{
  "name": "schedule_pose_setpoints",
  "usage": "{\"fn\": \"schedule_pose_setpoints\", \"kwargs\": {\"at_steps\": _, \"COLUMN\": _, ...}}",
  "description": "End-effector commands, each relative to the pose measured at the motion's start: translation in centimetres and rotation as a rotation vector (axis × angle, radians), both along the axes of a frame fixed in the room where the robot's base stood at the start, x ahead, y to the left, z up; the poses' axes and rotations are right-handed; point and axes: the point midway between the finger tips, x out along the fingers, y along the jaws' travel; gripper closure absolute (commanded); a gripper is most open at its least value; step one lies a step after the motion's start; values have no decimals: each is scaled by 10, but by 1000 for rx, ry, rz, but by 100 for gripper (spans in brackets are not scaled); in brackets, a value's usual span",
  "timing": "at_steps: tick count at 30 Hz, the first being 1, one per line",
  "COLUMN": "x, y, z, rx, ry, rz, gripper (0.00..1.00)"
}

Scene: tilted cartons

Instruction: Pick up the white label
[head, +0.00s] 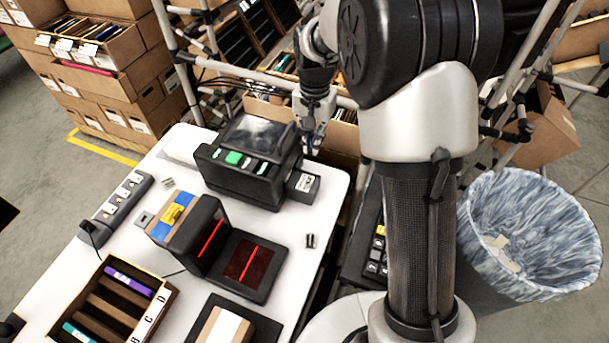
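A small white label (305,182) with dark print shows at the right front of the black label printer (238,178), on the white table (309,216). I cannot tell whether it is loose or attached there. My gripper (314,152) hangs from my arm just behind and above the label, beside the printer's right side. It looks apart from the label. Its fingers are too small and dark to tell whether they are open or shut, and I see nothing clearly held.
A scanner (205,239) with red lines, a power strip (115,208) and a divided wooden tray (103,307) share the table. A bin (525,245) with a grey liner stands right. Cartons (283,108) on a rack stand behind my gripper.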

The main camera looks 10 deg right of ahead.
Motion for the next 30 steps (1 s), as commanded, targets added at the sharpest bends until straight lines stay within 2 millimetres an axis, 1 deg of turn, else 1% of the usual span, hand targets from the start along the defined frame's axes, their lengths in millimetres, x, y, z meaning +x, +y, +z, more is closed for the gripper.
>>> {"fn": "schedule_pose_setpoints", "kwargs": {"at_steps": 1, "x": -1, "y": 0, "z": -16, "rx": 0, "ry": 4, "rz": 0, "gripper": 92}}
{"fn": "schedule_pose_setpoints", "kwargs": {"at_steps": 6, "x": -1, "y": 0, "z": -54, "rx": 0, "ry": 4, "rz": 1, "gripper": 92}}
{"fn": "schedule_pose_setpoints", "kwargs": {"at_steps": 9, "x": -1, "y": 0, "z": -73, "rx": 0, "ry": 2, "rz": 1, "gripper": 92}}
{"fn": "schedule_pose_setpoints", "kwargs": {"at_steps": 13, "x": -1, "y": 0, "z": -90, "rx": 0, "ry": 1, "rz": 2, "gripper": 92}}
{"fn": "schedule_pose_setpoints", "kwargs": {"at_steps": 20, "x": -1, "y": 0, "z": -100, "rx": 0, "ry": 0, "rz": 2, "gripper": 92}}
{"fn": "schedule_pose_setpoints", "kwargs": {"at_steps": 23, "x": -4, "y": 1, "z": -112, "rx": 0, "ry": 1, "rz": 2, "gripper": 92}}
{"fn": "schedule_pose_setpoints", "kwargs": {"at_steps": 27, "x": -7, "y": 2, "z": -135, "rx": 0, "ry": 4, "rz": 2, "gripper": 92}}
{"fn": "schedule_pose_setpoints", "kwargs": {"at_steps": 30, "x": -6, "y": 2, "z": -146, "rx": 0, "ry": 1, "rz": 2, "gripper": 92}}
